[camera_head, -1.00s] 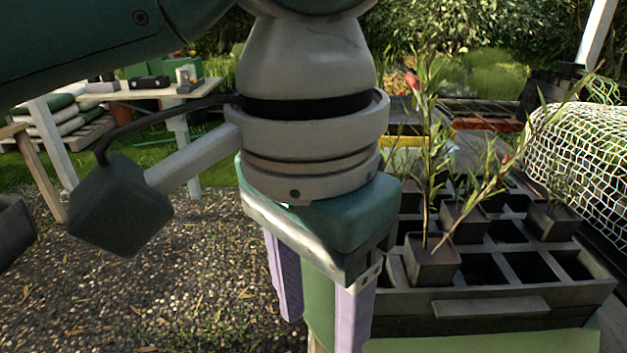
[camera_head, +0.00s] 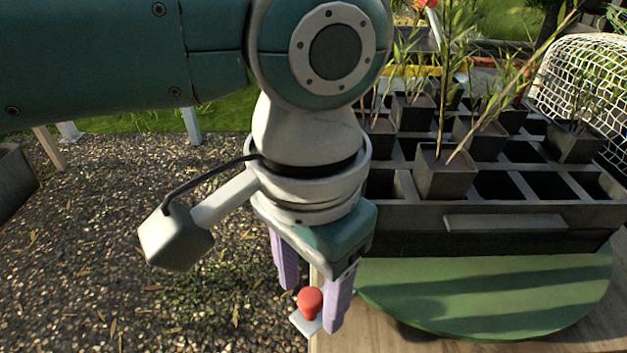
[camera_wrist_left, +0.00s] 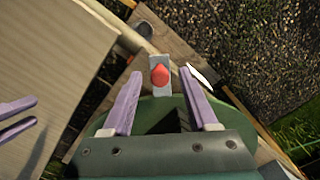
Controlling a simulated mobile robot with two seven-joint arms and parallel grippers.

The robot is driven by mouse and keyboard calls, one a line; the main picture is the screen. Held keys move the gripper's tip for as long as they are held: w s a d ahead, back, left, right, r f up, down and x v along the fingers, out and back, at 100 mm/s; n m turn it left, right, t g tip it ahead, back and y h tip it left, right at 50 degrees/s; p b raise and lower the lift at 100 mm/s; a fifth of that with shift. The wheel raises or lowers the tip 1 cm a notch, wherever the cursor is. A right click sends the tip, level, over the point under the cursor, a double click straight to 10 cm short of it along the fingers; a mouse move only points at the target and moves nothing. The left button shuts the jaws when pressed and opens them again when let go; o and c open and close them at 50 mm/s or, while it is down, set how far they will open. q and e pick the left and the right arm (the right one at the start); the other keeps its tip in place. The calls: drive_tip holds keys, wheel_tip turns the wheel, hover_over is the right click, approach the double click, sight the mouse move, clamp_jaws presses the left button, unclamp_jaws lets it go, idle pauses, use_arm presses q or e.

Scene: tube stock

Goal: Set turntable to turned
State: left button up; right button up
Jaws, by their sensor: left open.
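The turntable is a flat green disc (camera_head: 480,317) on a wooden table, with a dark tray (camera_head: 420,238) of potted plants on it. A red knob (camera_head: 310,301) on a small metal plate sticks out at the disc's near left; its exact link to the disc is hidden. My left gripper (camera_head: 309,300) points down, open, with lilac fingers beside the knob. In the left wrist view the knob (camera_wrist_left: 160,75) shows between the fingertips of my left gripper (camera_wrist_left: 161,75), apart from both. Two spread lilac fingers of my right gripper (camera_wrist_left: 36,109) show at the left edge there.
The wooden tabletop (camera_head: 345,335) shows around the disc. Tall plants in square pots (camera_head: 443,175) rise from the tray. A white net (camera_head: 590,75) stands at the back right. Gravel ground (camera_head: 90,240) lies open on the left.

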use_arm(q)
clamp_jaws()
idle(0.4)
idle(0.9)
